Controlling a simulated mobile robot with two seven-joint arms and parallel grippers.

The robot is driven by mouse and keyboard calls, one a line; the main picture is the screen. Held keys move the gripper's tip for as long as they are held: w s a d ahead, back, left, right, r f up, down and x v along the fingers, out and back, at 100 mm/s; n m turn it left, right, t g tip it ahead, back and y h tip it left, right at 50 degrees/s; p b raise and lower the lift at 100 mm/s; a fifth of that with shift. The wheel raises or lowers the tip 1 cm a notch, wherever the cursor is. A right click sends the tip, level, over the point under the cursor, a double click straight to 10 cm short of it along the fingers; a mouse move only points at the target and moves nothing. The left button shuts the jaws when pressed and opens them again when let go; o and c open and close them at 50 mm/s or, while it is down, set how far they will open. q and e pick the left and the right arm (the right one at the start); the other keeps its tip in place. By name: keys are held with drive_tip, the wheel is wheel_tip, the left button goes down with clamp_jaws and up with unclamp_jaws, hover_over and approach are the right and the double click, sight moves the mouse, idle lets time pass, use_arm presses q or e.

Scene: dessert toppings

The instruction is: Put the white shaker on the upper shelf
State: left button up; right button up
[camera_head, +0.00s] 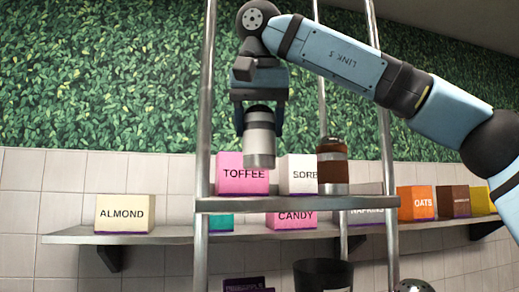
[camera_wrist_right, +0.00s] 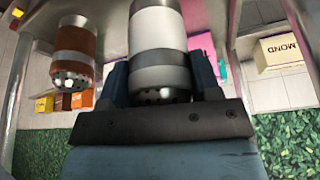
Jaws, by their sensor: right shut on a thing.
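The white shaker (camera_head: 260,142) has a white body with grey bands. My right gripper (camera_head: 259,118) is shut on it, with a finger on either side of it, and holds it upright in front of the pink TOFFEE box (camera_head: 242,182). In the right wrist view the white shaker (camera_wrist_right: 158,45) sits between the fingers. The upper shelf (camera_head: 300,203) spans two metal posts and carries the TOFFEE box, the white SORB box (camera_head: 300,165) and a brown shaker (camera_head: 333,170). My left gripper is out of view.
The brown shaker also shows in the right wrist view (camera_wrist_right: 75,45). A lower shelf (camera_head: 180,235) carries ALMOND (camera_head: 122,214), CANDY (camera_head: 291,219), OATS (camera_head: 416,203) and other boxes. A dark cup (camera_head: 323,274) stands below. The metal posts (camera_head: 206,110) flank the gripper.

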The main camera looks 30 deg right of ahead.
sight(259, 149)
wheel_tip(259, 149, down, 4)
drive_tip(key=shift+w+a+r, duration=0.1)
drive_tip(key=shift+f, duration=0.4)
drive_tip(key=o, duration=0.8)
drive_tip(key=shift+c, duration=0.2)
drive_tip(key=shift+o, duration=1.1)
drive_tip(key=v, duration=1.1)
drive_tip(key=shift+r, duration=0.65)
